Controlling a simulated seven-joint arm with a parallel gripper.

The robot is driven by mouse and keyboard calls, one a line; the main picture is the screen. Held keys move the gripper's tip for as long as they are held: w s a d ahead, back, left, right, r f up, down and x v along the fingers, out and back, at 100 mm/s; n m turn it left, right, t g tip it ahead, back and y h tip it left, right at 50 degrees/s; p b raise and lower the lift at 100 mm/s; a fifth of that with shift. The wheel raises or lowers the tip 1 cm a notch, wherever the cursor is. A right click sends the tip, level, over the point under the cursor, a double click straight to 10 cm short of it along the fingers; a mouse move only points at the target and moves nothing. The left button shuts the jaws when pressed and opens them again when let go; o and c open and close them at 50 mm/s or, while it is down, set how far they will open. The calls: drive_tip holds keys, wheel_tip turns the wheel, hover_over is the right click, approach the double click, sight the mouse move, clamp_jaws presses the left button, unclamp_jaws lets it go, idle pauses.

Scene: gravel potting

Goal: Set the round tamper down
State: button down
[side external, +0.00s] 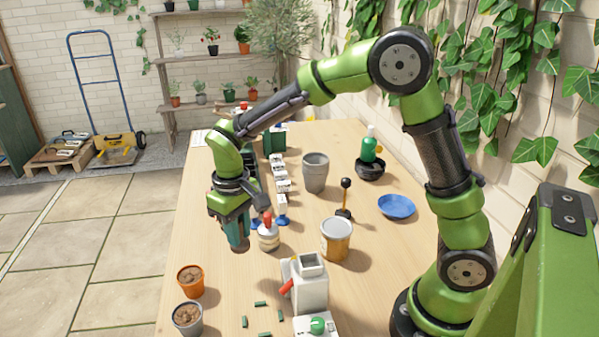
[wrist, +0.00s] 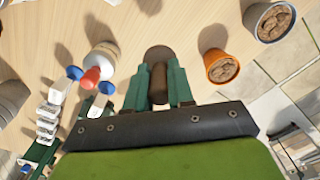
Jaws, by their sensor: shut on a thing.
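The round tamper is dark brown, with a round end and a short handle; in the wrist view it (wrist: 158,56) sits between my fingers. My gripper (wrist: 158,80) is shut on its handle. In the side view my gripper (side external: 235,228) points down over the left part of the table, and the tamper's round end (side external: 240,247) shows just below the fingertips. I cannot tell whether that end touches the table. The fingers hide part of the handle.
A white bottle with a red top (side external: 268,236) stands close by on the right. An orange pot of soil (side external: 190,281) and a grey pot of soil (side external: 187,318) stand nearer the front left. A white jug-like container (side external: 309,288) and small green pieces (side external: 260,304) are at the front.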

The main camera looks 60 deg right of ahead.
drive_tip(key=shift+w+d+r, duration=0.1)
drive_tip(key=shift+w, duration=0.05)
drive_tip(key=w, duration=1.1)
drive_tip(key=f, duration=0.8)
drive_tip(key=shift+w+d+f, duration=0.1)
drive_tip(key=shift+w+f, duration=0.1)
drive_tip(key=shift+f, duration=0.05)
drive_tip(key=shift+f, duration=0.1)
drive_tip(key=c, duration=1)
unclamp_jaws()
